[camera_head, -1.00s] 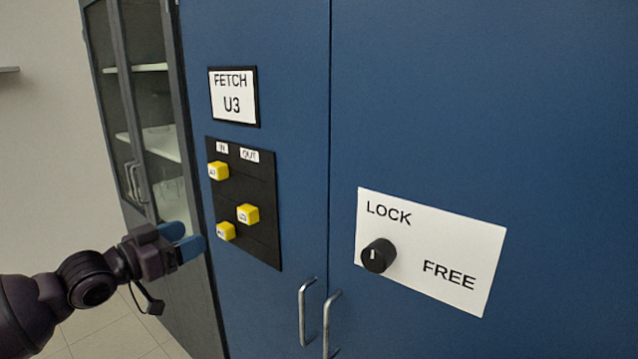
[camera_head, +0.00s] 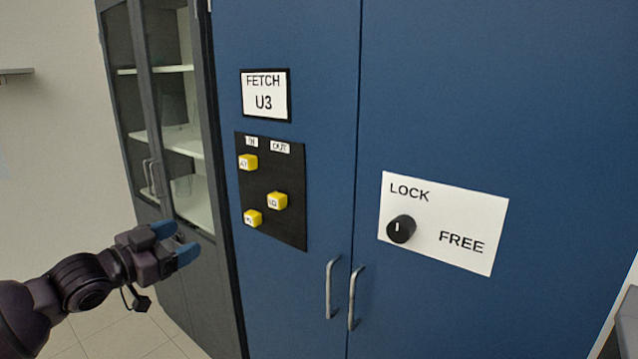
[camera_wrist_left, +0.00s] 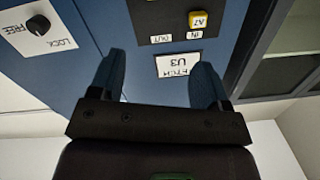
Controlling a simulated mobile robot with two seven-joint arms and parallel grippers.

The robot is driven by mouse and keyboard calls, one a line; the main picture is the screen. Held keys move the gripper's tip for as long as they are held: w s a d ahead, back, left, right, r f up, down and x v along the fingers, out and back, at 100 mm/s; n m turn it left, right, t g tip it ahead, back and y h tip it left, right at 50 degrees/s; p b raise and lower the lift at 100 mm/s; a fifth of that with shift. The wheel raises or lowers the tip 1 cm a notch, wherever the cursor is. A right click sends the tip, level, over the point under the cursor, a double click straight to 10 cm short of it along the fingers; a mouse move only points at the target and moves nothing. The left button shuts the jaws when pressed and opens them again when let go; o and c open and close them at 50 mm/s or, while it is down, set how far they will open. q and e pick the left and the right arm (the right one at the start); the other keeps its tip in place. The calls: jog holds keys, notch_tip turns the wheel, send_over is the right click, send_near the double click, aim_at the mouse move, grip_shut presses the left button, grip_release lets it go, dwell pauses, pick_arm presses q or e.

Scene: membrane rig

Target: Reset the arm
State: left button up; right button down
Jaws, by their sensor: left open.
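My left gripper (camera_head: 176,243) is in the head view at the lower left, in front of the glass cabinet, left of the black panel and touching nothing. Its two blue fingers are apart and empty. In the left wrist view its fingers (camera_wrist_left: 158,85) are spread, with the blue cabinet beyond them. My right gripper is not in view.
The blue cabinet (camera_head: 300,40) carries a FETCH U3 sign (camera_head: 265,95), a black IN/OUT panel (camera_head: 285,225) with yellow blocks (camera_head: 277,201), and a LOCK/FREE plate (camera_head: 470,215) with a black knob (camera_head: 401,229). Two door handles (camera_head: 330,290) stick out below. A glass-doored cabinet (camera_head: 140,100) stands left.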

pick_arm(q)
jog(key=s+f+n+y, duration=0.25)
jog(key=s+f, duration=0.35)
jog(key=f, duration=0.6)
jog(key=s+f+n+y, duration=0.2)
jog(key=s+f+y, duration=0.25)
jog(key=f, duration=0.65)
jog(key=s+f+n+g+y, duration=0.1)
jog(key=s+f+n, duration=0.1)
jog(key=s+f, duration=0.5)
jog(key=s+a+f+n+g+y, duration=0.1)
jog(key=s+f+n+y, duration=0.1)
jog(key=s+f, duration=0.5)
jog(key=s+n, duration=0.1)
jog(key=s, duration=0.4)
jog(key=shift+s+a+f+g, duration=0.15)
jog(key=shift+a+f+g, duration=0.15)
